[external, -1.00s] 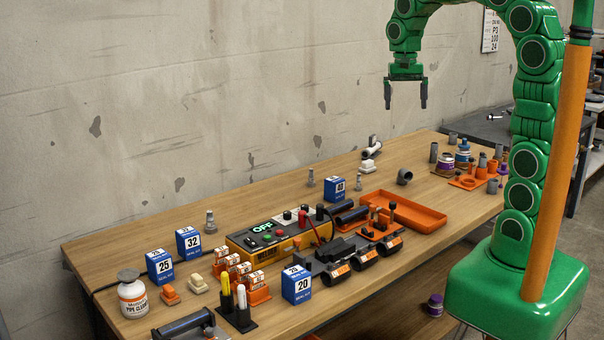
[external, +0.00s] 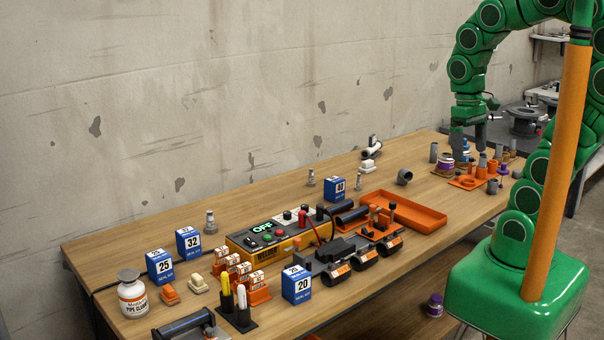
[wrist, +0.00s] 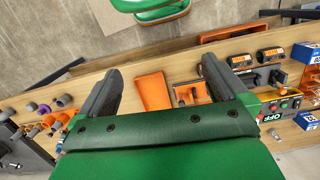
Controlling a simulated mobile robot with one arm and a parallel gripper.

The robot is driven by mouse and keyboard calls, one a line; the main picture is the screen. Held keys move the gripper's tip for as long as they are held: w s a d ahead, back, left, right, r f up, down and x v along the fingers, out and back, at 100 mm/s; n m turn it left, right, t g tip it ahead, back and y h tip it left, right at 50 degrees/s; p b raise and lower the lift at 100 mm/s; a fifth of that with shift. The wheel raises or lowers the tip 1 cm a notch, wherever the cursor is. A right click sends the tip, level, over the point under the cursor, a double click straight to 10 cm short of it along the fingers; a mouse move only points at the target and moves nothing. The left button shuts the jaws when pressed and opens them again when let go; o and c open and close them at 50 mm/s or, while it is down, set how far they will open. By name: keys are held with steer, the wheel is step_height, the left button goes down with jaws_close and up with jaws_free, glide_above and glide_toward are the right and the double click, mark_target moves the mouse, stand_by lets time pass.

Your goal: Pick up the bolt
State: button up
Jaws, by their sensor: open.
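I cannot make out for certain which piece is the bolt. Small grey upright bolt-like pieces stand along the back of the bench: one (external: 210,222) at the left, one (external: 311,178) near the middle and one (external: 358,182) beside the blue 40 box. My gripper (external: 469,142) is over the far right end of the bench, pointing down, well away from these pieces. In the wrist view its two fingers (wrist: 160,68) are wide apart with nothing held between them. The open orange tray (external: 420,213) shows below and between them in that view (wrist: 153,92).
Grey and orange pipe fittings (external: 482,165) and a purple-labelled jar (external: 446,161) crowd the bench near my gripper. The yellow control box (external: 265,247) reads OFF and has a red lead. Blue boxes (external: 296,285) stand around it. The back strip of the wooden bench (external: 260,195) is mostly clear.

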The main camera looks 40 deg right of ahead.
steer(key=shift+s+a+f+n, duration=0.1)
steer(key=shift+s+f+n, duration=0.2)
steer(key=shift+s, duration=0.4)
steer(key=shift+s+f+n, duration=0.1)
steer(key=shift+s+f, duration=0.25)
steer(key=shift+s, duration=0.3)
steer(key=c, duration=1)
steer(key=shift+c, duration=0.2)
